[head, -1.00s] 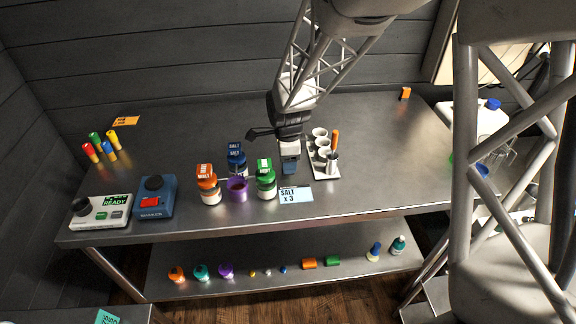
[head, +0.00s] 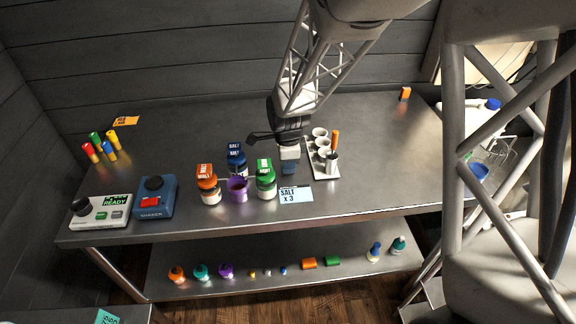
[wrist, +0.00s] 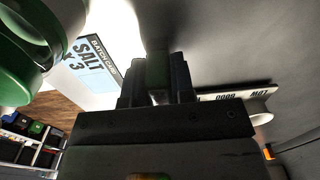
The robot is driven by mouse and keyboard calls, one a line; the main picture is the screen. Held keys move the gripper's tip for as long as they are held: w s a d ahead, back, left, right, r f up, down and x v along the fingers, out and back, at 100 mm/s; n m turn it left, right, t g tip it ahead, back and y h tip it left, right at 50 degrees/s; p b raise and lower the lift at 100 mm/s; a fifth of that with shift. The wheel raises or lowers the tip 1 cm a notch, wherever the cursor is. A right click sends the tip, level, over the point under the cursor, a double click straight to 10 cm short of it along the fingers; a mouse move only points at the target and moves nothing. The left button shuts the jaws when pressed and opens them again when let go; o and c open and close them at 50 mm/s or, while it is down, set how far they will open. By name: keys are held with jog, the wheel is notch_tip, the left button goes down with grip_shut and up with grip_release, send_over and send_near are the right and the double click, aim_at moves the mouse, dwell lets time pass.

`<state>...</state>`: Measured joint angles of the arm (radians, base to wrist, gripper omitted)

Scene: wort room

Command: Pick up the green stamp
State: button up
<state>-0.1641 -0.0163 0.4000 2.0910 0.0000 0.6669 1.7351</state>
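My gripper (head: 289,168) hangs over the middle of the table, between the green-capped jar and the tray of cups. In the wrist view its two fingers (wrist: 157,82) stand close together, with a dark greenish patch between them. I cannot tell whether that is a held thing or background. A green upright cylinder (head: 95,138), which may be the green stamp, stands at the table's far left. My gripper is far to the right of this group.
A salt card (head: 296,195) lies in front. A cup tray (head: 325,172) is right. Two boxes (head: 102,213) (head: 154,197) stand front left.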

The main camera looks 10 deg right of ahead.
grip_shut()
jog(key=shift+r, duration=0.15)
jog(key=shift+r, duration=0.5)
jog(key=shift+s+d+r, duration=0.1)
jog(key=shift+s+r, duration=0.1)
jog(key=shift+r, duration=0.4)
jog(key=shift+s+r, duration=0.15)
jog(key=shift+r, duration=0.4)
jog(key=s, duration=0.5)
jog(key=s+d+r, duration=0.1)
jog(key=s, duration=0.4)
jog(key=s+d, duration=0.1)
jog(key=s, duration=0.4)
jog(key=shift+d+r, duration=0.15)
jog(key=shift+d, duration=0.05)
